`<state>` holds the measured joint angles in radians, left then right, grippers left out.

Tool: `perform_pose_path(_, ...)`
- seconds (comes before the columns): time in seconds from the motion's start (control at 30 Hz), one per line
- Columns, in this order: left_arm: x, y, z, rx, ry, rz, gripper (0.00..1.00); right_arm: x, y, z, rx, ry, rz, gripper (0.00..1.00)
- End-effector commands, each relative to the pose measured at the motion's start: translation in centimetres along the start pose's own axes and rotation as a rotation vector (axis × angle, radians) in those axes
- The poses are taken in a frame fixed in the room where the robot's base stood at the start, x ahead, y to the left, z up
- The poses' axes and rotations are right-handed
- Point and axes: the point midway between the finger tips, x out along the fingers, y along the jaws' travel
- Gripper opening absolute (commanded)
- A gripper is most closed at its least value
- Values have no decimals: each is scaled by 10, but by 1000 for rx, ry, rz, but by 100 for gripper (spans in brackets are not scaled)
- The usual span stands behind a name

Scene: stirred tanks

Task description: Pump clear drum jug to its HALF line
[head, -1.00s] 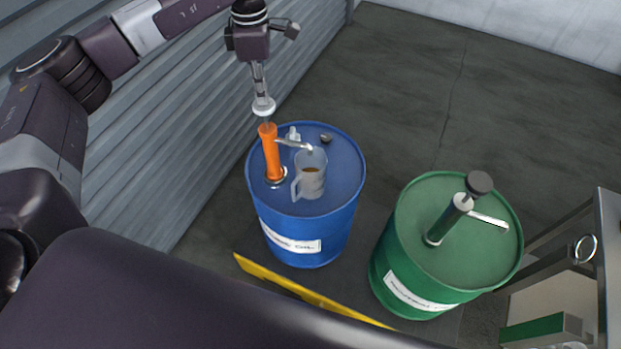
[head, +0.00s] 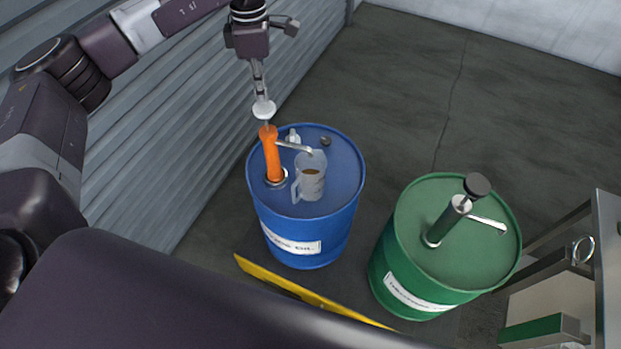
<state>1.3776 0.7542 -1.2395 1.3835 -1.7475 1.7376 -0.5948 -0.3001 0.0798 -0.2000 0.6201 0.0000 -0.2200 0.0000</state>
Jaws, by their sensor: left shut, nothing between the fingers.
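A clear jug (head: 312,187) with a handle stands on top of the blue drum (head: 335,222), with brown liquid inside; I cannot read its line marks from here. An orange hand pump (head: 271,158) rises from the drum lid, and its metal spout (head: 295,147) reaches over the jug's mouth. The pump's white knob (head: 264,110) sits on a thin rod above the orange body. My left gripper (head: 261,95) is shut and empty, pointing down with its fingertips at the top of the knob. Whether they touch it is hard to tell. My right gripper is not in view.
A green drum (head: 420,269) with a dark green pump (head: 445,222) stands to the right. A yellow bar (head: 305,293) lies in front of the drums. A metal frame (head: 600,250) is at the right edge, and a corrugated wall (head: 190,140) is close on the left.

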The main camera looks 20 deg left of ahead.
Motion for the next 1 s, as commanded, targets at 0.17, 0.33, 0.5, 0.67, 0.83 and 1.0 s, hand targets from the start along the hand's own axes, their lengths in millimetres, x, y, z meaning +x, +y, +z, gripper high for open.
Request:
perform_pose_path(0.17,0,0,0,0,0,0,0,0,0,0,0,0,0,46)
perform_pose_path(0.33,0,0,0,0,0,1,0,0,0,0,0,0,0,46)
perform_pose_path(0.5,-10,0,0,0,-1,1,0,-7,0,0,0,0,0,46)
perform_pose_path(0.67,-27,0,1,0,-2,2,0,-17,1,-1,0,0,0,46)
perform_pose_path(0.83,-44,0,0,0,-1,1,0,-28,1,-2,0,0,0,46)
perform_pose_path(1.0,-51,0,0,0,0,0,0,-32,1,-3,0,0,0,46)
